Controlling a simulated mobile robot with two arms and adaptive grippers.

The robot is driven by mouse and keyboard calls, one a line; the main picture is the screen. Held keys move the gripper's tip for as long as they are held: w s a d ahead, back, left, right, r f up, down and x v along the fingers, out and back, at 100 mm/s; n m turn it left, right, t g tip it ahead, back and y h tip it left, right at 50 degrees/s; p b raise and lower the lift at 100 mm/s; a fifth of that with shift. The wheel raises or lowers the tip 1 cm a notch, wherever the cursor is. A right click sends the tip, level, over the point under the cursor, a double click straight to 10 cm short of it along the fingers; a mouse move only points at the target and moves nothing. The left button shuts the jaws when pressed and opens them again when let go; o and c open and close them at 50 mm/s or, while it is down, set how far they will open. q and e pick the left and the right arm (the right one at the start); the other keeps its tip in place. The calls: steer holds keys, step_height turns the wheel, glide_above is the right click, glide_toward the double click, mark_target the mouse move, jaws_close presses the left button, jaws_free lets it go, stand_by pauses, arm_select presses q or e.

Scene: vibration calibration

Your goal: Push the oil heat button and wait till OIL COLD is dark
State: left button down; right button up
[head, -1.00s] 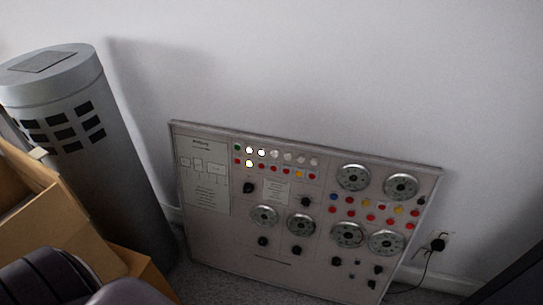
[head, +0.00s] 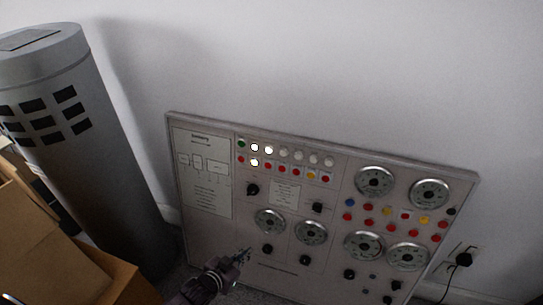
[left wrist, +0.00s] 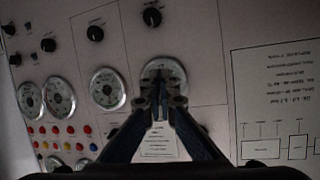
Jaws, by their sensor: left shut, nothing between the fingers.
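The grey control panel (head: 205,222) leans against the wall. Its upper left has a row of lamps, and three white lights glow, one of them this lit lamp (head: 268,150). Under them runs a row of red and yellow buttons (head: 283,169). The labels are too small to read, so I cannot tell which is the oil heat button or OIL COLD. In the left wrist view the panel appears upside down, with the shut fingers (left wrist: 163,88) over a gauge.
A tall grey cylinder (head: 105,160) stands left of the panel. Open cardboard boxes (head: 40,235) are at the lower left. A black plug (head: 463,259) with a cable is in the wall socket at the right. The wall above the panel is bare.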

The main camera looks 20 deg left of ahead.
arm_select(q)
steer(key=w+d+r+m+t+h+b, duration=0.1)
steer(key=w+r+t+h, duration=0.1)
steer(key=w+r, duration=0.35)
steer(key=w+d+r+m+t+h+b, duration=0.1)
steer(key=w+r+t+h+b, duration=0.15)
steer(key=r, duration=0.65)
steer(key=d+r+m+t+h+b, duration=0.1)
steer(key=d+r+m+h, duration=0.2)
steer(key=r, duration=1.2)
steer(key=h, duration=0.3)
steer(key=shift+r+b, duration=0.3)
steer(key=shift+b, duration=0.1)
arm_select(e)
steer(key=w+f, duration=0.3)
steer(key=shift+w+a+f, duration=0.1)
steer(key=shift+w+a, duration=0.05)
steer(key=shift+a, duration=0.25)
arm_select(q)
steer(key=shift+w+t, duration=0.15)
steer(key=shift+t, duration=0.1)
